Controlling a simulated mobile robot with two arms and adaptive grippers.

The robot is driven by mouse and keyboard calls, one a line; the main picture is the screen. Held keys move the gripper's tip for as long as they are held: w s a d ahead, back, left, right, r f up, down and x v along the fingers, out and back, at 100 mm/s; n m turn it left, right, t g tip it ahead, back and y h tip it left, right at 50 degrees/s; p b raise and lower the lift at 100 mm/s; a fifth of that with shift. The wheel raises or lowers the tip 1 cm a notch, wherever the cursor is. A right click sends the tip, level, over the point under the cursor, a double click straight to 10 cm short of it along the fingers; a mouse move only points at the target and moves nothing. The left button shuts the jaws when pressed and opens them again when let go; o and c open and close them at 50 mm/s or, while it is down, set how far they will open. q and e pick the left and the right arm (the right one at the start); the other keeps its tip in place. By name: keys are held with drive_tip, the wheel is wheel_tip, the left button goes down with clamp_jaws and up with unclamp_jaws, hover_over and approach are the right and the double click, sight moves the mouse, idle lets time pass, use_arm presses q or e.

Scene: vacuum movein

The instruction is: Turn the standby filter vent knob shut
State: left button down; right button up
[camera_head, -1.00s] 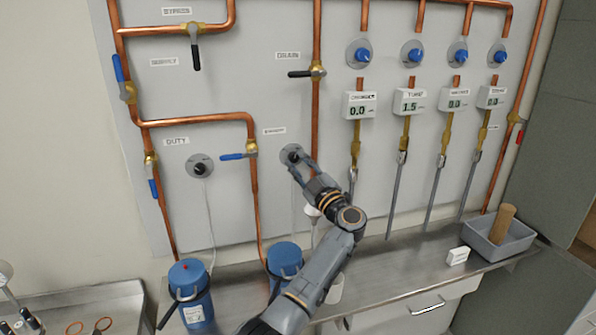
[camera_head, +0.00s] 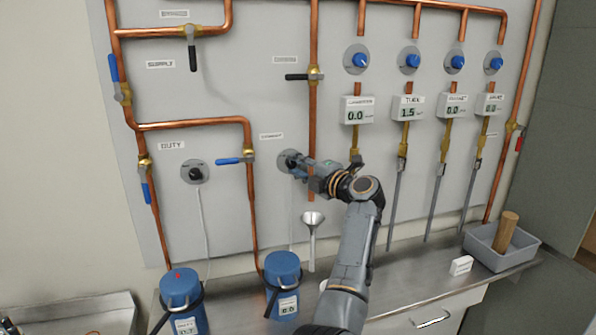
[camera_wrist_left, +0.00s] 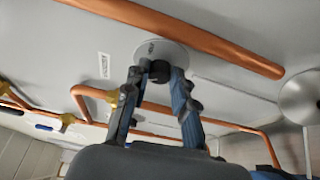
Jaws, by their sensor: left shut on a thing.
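The standby filter vent knob is a dark knob on a round grey plate (camera_head: 284,156), below the label (camera_head: 271,136) on the panel. My left gripper (camera_head: 296,165) reaches it from the lower right and covers much of it. In the left wrist view, the dark knob (camera_wrist_left: 159,71) sits between the two fingers of my left gripper (camera_wrist_left: 158,78), in front of its pale disc. The fingers are shut on the knob. The knob's exact angle is hard to read. My right gripper is not in view.
The duty knob (camera_head: 195,172) is to the left, and a blue-handled valve (camera_head: 236,160) lies between. Blue canisters (camera_head: 284,284) and a funnel (camera_head: 312,220) are below. A grey tub (camera_head: 480,240) stands right on the bench. Copper pipe (camera_head: 313,130) runs close by.

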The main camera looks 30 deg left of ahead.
use_arm(q)
drive_tip(key=shift+f+n+h, duration=0.1)
drive_tip(key=shift+n+h, duration=0.2)
drive_tip(key=shift+n, duration=0.4)
drive_tip(key=c, duration=1.1)
unclamp_jaws()
drive_tip(key=shift+r, duration=0.2)
